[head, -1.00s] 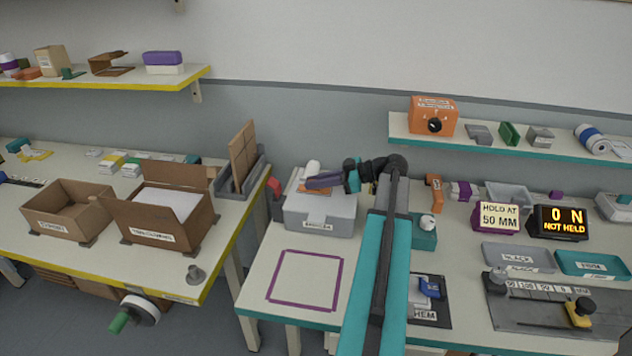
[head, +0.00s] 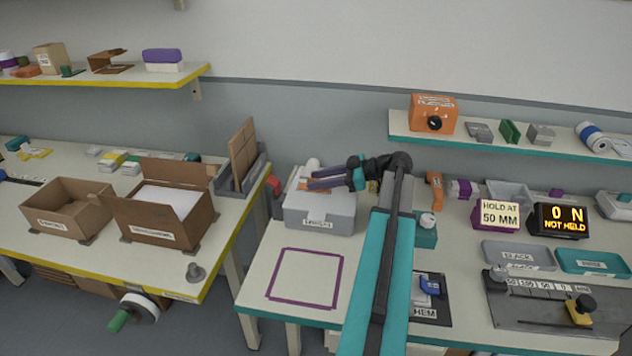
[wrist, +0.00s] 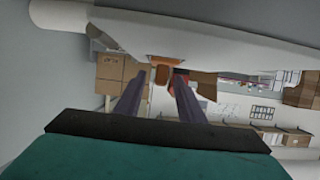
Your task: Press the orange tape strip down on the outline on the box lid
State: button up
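The grey box (head: 318,218) stands on the right-hand bench, its lid partly covered by my gripper. A small orange piece (head: 302,186), apparently the tape strip, shows on the lid beside my fingertips; its outline cannot be made out. My gripper (head: 309,184) is low over the lid, pointing left, with its two purple fingers apart. In the wrist view the fingers (wrist: 160,78) are also apart, and an orange piece (wrist: 161,73) shows between and just beyond their tips. Whether it touches them or lies flat, I cannot tell.
A white roll (head: 312,166) stands behind my fingers. A purple square outline (head: 304,305) marks clear bench in front of the box. A teal block (head: 424,236) stands to the right. The display (head: 563,221) reads 0 N, NOT HELD.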

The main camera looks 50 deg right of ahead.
jog(key=b+v, duration=0.3)
jog(key=v, duration=0.9)
jog(key=shift+s+d+r, duration=0.1)
jog(key=shift+s, duration=0.1)
